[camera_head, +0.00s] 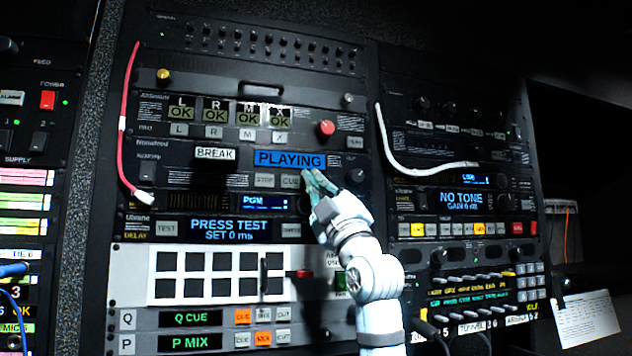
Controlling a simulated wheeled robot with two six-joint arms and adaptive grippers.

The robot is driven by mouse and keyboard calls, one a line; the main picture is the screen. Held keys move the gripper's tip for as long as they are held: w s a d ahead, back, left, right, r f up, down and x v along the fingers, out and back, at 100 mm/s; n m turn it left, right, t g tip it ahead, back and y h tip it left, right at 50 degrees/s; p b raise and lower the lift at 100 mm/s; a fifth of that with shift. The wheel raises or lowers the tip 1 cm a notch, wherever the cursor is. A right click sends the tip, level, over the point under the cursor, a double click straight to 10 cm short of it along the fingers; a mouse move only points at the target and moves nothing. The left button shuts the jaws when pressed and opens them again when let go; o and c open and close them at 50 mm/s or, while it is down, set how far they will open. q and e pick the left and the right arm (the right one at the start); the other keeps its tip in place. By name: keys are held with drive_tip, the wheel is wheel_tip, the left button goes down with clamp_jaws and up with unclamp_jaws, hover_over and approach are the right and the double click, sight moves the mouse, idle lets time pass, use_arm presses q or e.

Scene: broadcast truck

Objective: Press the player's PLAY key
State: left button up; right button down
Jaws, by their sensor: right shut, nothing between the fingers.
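The player is a dark rack unit with a blue display (289,159) that reads PLAYING. Below the display are its STOP key (264,181) and CUE key (290,181). The PLAY key is not visible; my right gripper covers the panel just right of CUE. My right gripper (318,180) is shut and empty, with its greenish fingertips at the panel just under the display's right end. I cannot tell whether they touch a key. My left gripper is not in view.
A BREAK label (215,153) sits left of the display. A red knob (326,128) is above it and a dark knob (355,176) to the right. A red cable (123,120) and a white cable (400,165) hang on the rack.

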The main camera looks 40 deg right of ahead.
drive_tip(key=shift+s, duration=0.1)
idle(0.5)
drive_tip(key=shift+s+a+f+b, duration=0.1)
drive_tip(key=shift+s+a+b, duration=0.1)
drive_tip(key=shift+s+b, duration=0.25)
drive_tip(key=shift+s, duration=0.1)
drive_tip(key=s, duration=0.1)
drive_tip(key=s+a+b, duration=0.1)
drive_tip(key=s, duration=0.1)
drive_tip(key=s+b, duration=0.1)
drive_tip(key=shift+s+a, duration=0.35)
